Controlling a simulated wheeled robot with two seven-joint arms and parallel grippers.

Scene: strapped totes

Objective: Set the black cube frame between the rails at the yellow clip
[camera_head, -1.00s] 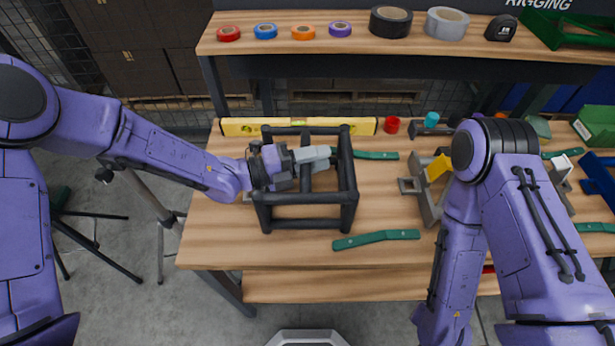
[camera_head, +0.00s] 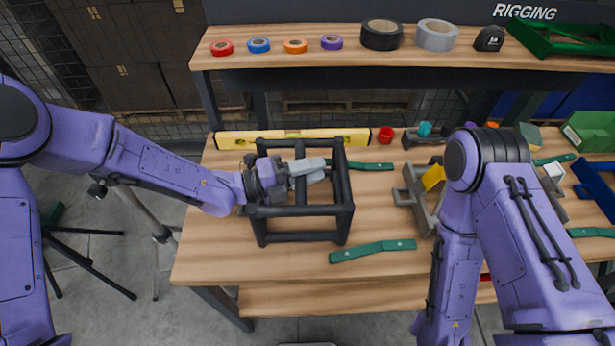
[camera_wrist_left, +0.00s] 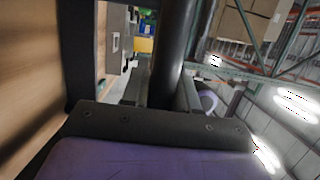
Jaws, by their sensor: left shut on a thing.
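The black cube frame (camera_head: 300,237) is upright over the left part of the wooden table; I cannot tell whether it is slightly lifted. My left gripper (camera_head: 325,164) reaches in from the left, its light grey fingers shut on an upper bar at the frame's right side. In the left wrist view a black bar (camera_wrist_left: 176,50) runs between the fingers. The yellow clip (camera_head: 433,177) sits on a grey bracket with rails (camera_head: 409,196), right of the frame and apart from it. My right arm partly hides this bracket; my right gripper is out of view.
A yellow level (camera_head: 230,140) lies along the table's back, beside a red roll (camera_head: 386,134). A second bracket with a white clip (camera_head: 554,170) stands farther right. A shelf with tape rolls (camera_head: 382,34) is behind.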

